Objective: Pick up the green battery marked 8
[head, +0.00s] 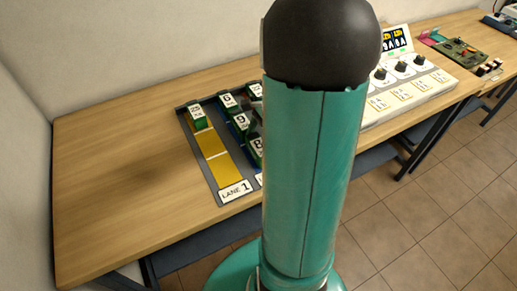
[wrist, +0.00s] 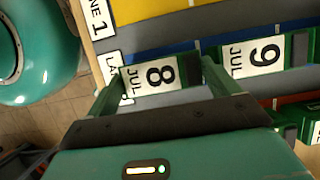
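The battery marked 8 JUL (wrist: 150,80) lies between the two green fingers of my gripper (wrist: 163,74) in the wrist view. Its white label faces up, with a dark end at the right. The fingers are spread, one at each end of it; I cannot tell whether they touch it. In the head view this battery (head: 256,146) sits at the near end of a row in the rack, partly hidden by my arm. A battery marked 9 JUL (wrist: 252,57) stands just beyond the right finger; it also shows in the head view (head: 241,122).
The rack has a yellow lane (head: 214,155) with a battery (head: 197,115) at its far end and a LANE 1 label (head: 235,190). A white panel with dark knobs (head: 410,90) stands at right. The wooden table (head: 110,190) is clear at left, beside a wall.

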